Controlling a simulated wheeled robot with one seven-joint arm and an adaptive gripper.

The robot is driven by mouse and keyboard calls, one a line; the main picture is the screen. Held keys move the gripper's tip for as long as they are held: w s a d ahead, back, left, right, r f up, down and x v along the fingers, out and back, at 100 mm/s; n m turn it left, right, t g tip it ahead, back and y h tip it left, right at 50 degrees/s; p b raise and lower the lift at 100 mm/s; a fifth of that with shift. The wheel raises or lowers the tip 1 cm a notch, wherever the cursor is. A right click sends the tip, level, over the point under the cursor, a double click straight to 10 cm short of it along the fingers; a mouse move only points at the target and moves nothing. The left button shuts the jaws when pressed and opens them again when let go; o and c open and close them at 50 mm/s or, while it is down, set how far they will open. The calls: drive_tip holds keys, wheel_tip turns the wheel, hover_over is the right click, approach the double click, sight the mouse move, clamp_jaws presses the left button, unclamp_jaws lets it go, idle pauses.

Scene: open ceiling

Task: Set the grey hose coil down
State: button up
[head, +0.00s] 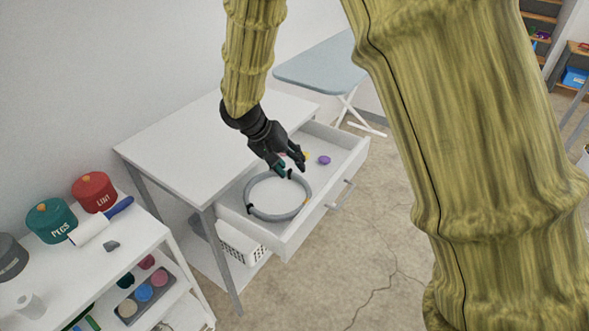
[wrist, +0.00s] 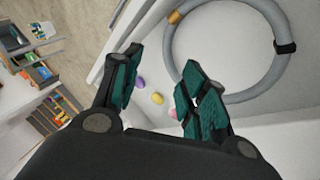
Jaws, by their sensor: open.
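The grey hose coil (head: 251,203) lies in the open white drawer (head: 290,246), in its near-left part. It is a ring with dark and orange bands. In the wrist view the coil (wrist: 286,75) lies to the right of the fingers. My gripper (head: 291,172) is over the drawer at the coil's far edge, with its fingers apart. In the wrist view my gripper (wrist: 158,75) is open with nothing between its teal fingertips. I cannot tell whether a finger touches the coil.
A purple item (head: 324,160) and a yellow item lie farther back in the drawer. The white tabletop (head: 190,150) above is bare. A shelf cart (head: 85,265) with red and green tins stands at left. An ironing board (head: 315,68) stands behind. The floor at right is partly clear.

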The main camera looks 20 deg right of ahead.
drive_tip(key=v, duration=0.7)
drive_tip(key=shift+a+r, duration=0.2)
drive_tip(key=shift+r, duration=0.1)
idle(0.9)
